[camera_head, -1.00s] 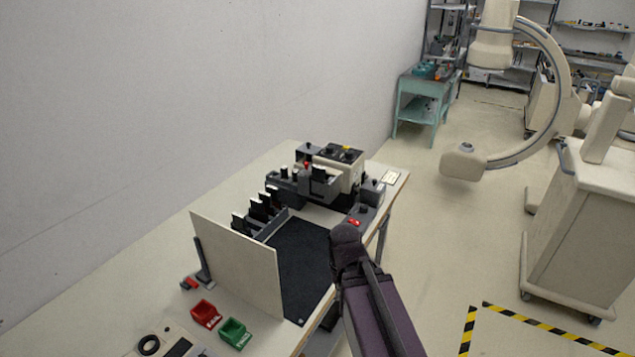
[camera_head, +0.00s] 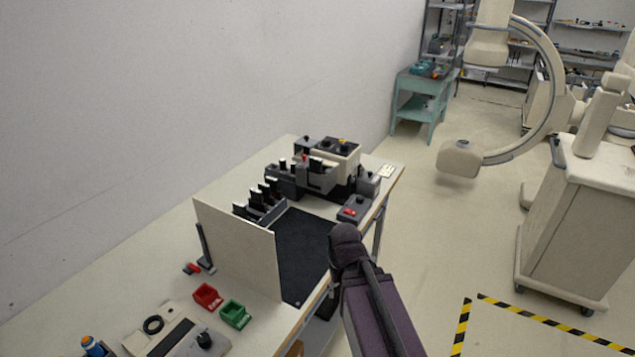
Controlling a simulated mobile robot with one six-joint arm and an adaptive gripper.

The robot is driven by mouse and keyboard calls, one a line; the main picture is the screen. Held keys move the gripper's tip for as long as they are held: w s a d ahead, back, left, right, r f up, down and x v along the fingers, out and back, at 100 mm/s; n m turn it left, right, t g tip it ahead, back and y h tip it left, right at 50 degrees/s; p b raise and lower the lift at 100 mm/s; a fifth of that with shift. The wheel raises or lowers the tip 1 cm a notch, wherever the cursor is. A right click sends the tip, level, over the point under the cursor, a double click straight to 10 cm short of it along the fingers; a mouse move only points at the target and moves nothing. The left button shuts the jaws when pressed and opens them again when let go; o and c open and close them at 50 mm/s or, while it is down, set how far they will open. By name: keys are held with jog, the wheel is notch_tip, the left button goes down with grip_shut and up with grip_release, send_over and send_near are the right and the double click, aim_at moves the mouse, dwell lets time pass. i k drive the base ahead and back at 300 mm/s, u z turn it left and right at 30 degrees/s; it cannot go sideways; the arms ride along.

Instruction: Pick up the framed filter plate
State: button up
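Several small dark upright plates with pale top edges stand in a grey rack (camera_head: 270,213) behind a beige upright panel on the workbench. The framed filter plate may be among them, but they are too small to tell which. Part of my dark purple arm rises from the lower right and ends in a dark rounded joint beside the bench's right edge. No fingers of my gripper show, so whether it holds anything is hidden.
The beige panel (camera_head: 240,250) stands upright beside a black mat (camera_head: 303,255) on the workbench (camera_head: 130,290). A grey and cream device (camera_head: 335,160) sits at the far end. Red (camera_head: 207,296) and green (camera_head: 235,314) bins stand in front.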

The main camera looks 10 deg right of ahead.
aim_at(315, 172)
jog(key=k, duration=1.15)
jog(key=z, duration=0.65)
jog(key=i, duration=2.1)
jog(key=u, duration=0.55)
